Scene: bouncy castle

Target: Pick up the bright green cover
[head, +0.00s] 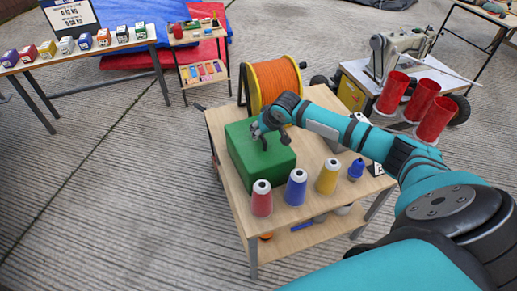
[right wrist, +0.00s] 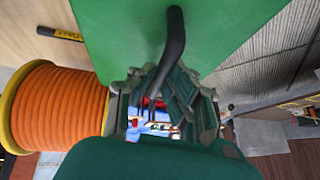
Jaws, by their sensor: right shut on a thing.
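The bright green cover (head: 245,158) is a box shape with a black handle on top, on the left part of the wooden table (head: 222,126). In the right wrist view its green top (right wrist: 112,28) fills the upper middle. My right gripper (head: 262,131) is at the top of the cover. In the right wrist view the gripper (right wrist: 160,92) is shut on the black handle (right wrist: 172,45), which runs between its fingers. I cannot tell whether the cover rests on the table or is slightly raised. What is under it is hidden. My left gripper is not in view.
A spool of orange cord (head: 277,84) stands behind the cover. Red (head: 261,200), blue (head: 296,188) and yellow (head: 328,178) thread cones stand along the front edge. A trolley with a sewing machine (head: 397,48) and red cylinders (head: 436,118) is at right. Open floor lies left.

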